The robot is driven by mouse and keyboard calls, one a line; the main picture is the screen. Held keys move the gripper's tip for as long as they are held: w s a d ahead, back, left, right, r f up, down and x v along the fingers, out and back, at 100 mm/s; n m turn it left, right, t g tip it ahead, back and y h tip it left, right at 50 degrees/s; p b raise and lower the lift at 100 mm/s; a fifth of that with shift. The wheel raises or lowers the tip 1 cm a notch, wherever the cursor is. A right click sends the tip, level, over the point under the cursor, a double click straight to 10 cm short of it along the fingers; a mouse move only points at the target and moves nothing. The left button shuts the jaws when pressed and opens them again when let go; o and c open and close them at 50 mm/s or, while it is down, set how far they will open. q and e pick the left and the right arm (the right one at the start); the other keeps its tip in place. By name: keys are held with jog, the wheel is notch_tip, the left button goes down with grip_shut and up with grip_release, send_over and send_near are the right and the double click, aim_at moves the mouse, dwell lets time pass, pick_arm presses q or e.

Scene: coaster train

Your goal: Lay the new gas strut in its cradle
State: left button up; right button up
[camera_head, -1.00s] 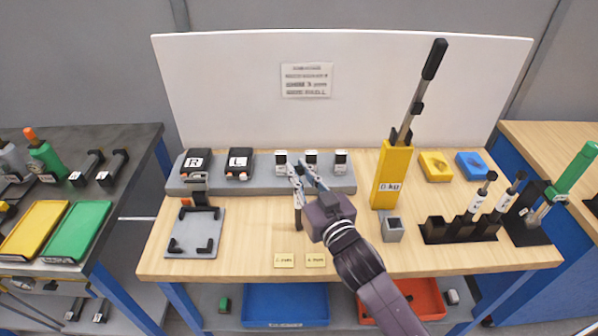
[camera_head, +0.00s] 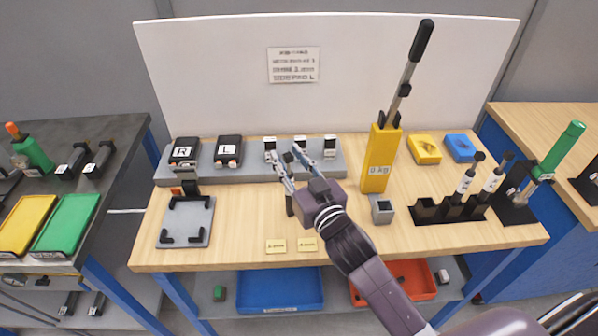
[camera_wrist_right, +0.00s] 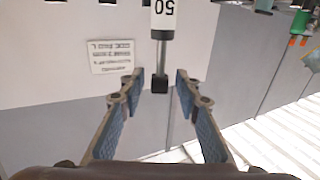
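My right gripper (camera_head: 299,147) is open over the back of the table, its fingers pointing towards the grey rear shelf. In the right wrist view its fingers (camera_wrist_right: 156,80) stand apart. A strut (camera_wrist_right: 161,50) with a white body marked "50", a grey rod and a black end shows ahead, with nothing gripped. I cannot tell for sure which thing in the head view it is. Two white-bodied struts (camera_head: 465,183) with black ends lean in a black stand (camera_head: 428,212) at the right. I cannot tell which holder is the cradle. The left gripper is out of view.
A tall yellow device (camera_head: 379,165) with a black-handled lever rises right of my arm. A grey plate (camera_head: 186,222) with black brackets lies at the left. The grey shelf (camera_head: 250,170) holds R and L blocks and small black-and-white pieces.

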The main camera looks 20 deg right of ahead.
jog(key=s+d+b, duration=0.1)
jog(key=s+b, duration=0.2)
jog(key=s, duration=0.8)
jog(key=shift+s+d, duration=0.15)
jog(key=shift+s, duration=0.2)
jog(key=shift+f, duration=0.15)
